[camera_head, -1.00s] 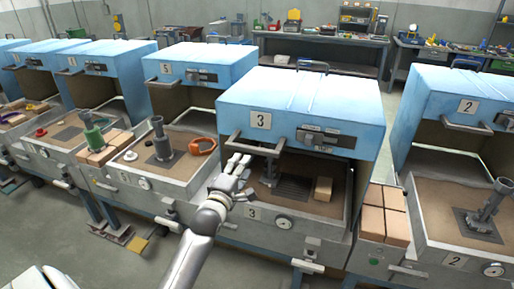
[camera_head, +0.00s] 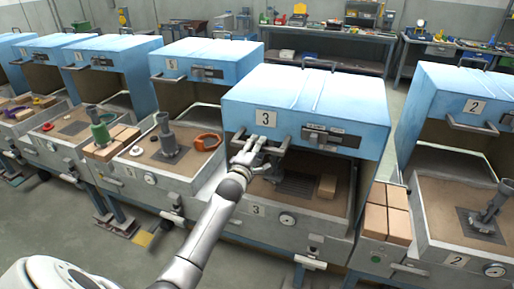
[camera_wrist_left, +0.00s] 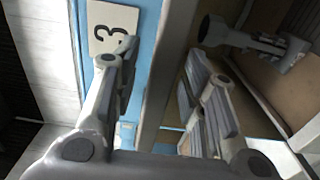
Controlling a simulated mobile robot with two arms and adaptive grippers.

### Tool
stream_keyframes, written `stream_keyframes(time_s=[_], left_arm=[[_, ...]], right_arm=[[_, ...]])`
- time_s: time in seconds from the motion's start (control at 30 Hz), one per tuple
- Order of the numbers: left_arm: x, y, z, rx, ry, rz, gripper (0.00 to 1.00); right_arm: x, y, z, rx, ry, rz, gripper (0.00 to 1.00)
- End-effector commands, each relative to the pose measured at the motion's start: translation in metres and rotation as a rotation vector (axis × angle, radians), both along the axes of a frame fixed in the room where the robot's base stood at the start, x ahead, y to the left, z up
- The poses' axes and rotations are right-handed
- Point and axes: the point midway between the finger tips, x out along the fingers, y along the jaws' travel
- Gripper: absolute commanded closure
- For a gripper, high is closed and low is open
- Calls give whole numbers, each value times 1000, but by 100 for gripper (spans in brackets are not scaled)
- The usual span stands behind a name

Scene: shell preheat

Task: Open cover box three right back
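Box three has a blue cover (camera_head: 300,105) with a "3" plate (camera_head: 266,118) on its front; the plate also shows in the left wrist view (camera_wrist_left: 112,28). A gap shows under the cover, above the sandy tray (camera_head: 330,205). A grey handle bar (camera_head: 285,137) runs along the cover's lower front. My left gripper (camera_head: 255,146) is at the left end of this handle. In the left wrist view its fingers (camera_wrist_left: 165,85) are spread, with a grey bar, seemingly the handle, passing between them. I cannot tell whether they touch it. My right gripper is not in view.
Box two (camera_head: 465,105) stands to the right, with stacked tan bricks (camera_head: 387,220) between. Box five (camera_head: 205,65) stands to the left. Workbenches line the back wall.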

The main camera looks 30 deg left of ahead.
Motion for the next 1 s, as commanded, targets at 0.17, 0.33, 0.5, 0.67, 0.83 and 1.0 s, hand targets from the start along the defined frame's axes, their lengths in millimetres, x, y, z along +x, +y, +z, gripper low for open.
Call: stream_keyframes(time_s=[0.17, 0.33, 0.5, 0.67, 0.83, 1.0], left_arm=[[0, 0, 0, 1, 0, 0, 61], [0, 0, 0, 1, 0, 0, 75], [0, 0, 0, 1, 0, 0, 97], [0, 0, 0, 1, 0, 0, 100], [1, 0, -1, 1, 0, 0, 100], [11, 2, -2, 1, -3, 0, 100]], right_arm=[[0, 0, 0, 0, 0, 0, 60], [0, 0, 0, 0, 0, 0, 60], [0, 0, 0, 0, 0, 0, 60], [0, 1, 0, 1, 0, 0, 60], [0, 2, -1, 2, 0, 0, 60], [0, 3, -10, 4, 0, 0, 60]])
